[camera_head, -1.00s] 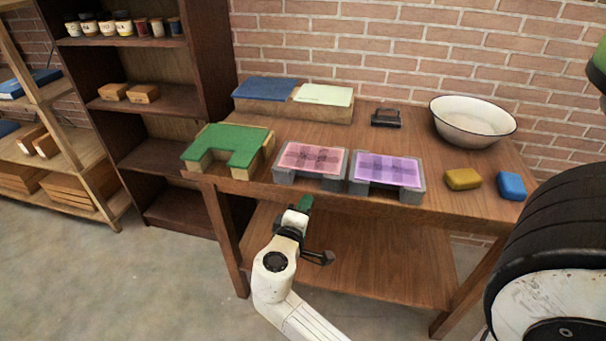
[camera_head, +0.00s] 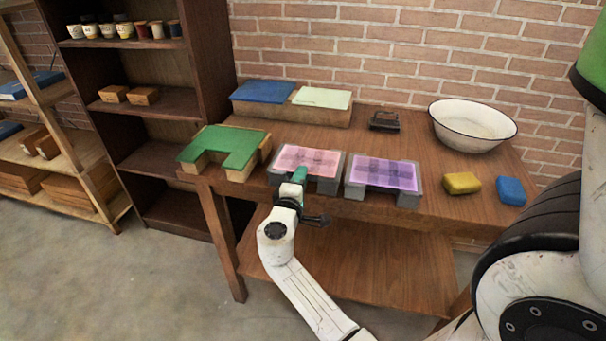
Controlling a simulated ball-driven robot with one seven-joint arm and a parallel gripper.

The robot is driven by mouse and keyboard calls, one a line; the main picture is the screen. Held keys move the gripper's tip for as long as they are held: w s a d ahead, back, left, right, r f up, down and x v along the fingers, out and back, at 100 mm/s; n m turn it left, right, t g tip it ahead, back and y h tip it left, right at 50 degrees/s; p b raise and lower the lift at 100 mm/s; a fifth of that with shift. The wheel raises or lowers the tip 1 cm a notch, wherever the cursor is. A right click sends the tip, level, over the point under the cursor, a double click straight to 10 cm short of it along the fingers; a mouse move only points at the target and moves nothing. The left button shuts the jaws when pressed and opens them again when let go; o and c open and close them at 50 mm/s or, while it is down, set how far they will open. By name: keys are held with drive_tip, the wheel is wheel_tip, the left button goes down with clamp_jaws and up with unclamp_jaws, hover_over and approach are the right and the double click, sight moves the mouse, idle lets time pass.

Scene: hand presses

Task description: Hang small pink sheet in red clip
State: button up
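A pink sheet (camera_head: 312,158) lies flat on a low grey stand at the front of the table, left of a similar stand with a purple sheet (camera_head: 384,173). My gripper (camera_head: 299,176), with a green part at its end, is at the front edge of the pink sheet's stand and overlaps it in the picture. I cannot tell whether it touches, and its fingers are too small to make out. No red clip can be made out in this view.
The wooden table (camera_head: 415,150) also bears a green-topped block (camera_head: 228,142), blue and pale green sheets on a wooden block (camera_head: 290,114), a black clip-like object (camera_head: 384,121), a white basin (camera_head: 472,125), a yellow block (camera_head: 462,183) and a blue block (camera_head: 511,191). A dark shelf (camera_head: 222,60) stands left.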

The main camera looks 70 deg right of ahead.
drive_tip(key=shift+d, duration=0.9)
clamp_jaws()
wheel_tip(320, 180, up, 3)
drive_tip(key=shift+r+p, duration=0.1)
drive_tip(key=shift+p, duration=0.8)
drive_tip(key=shift+a, duration=0.1)
drive_tip(key=a+r+p, duration=0.1)
drive_tip(key=a, duration=1)
drive_tip(key=s+a+r+p, duration=0.1)
drive_tip(key=a+p, duration=0.1)
drive_tip(key=a, duration=0.8)
drive_tip(key=shift+s+a+r, duration=0.3)
drive_tip(key=shift+a+r, duration=0.05)
drive_tip(key=shift+a, duration=0.05)
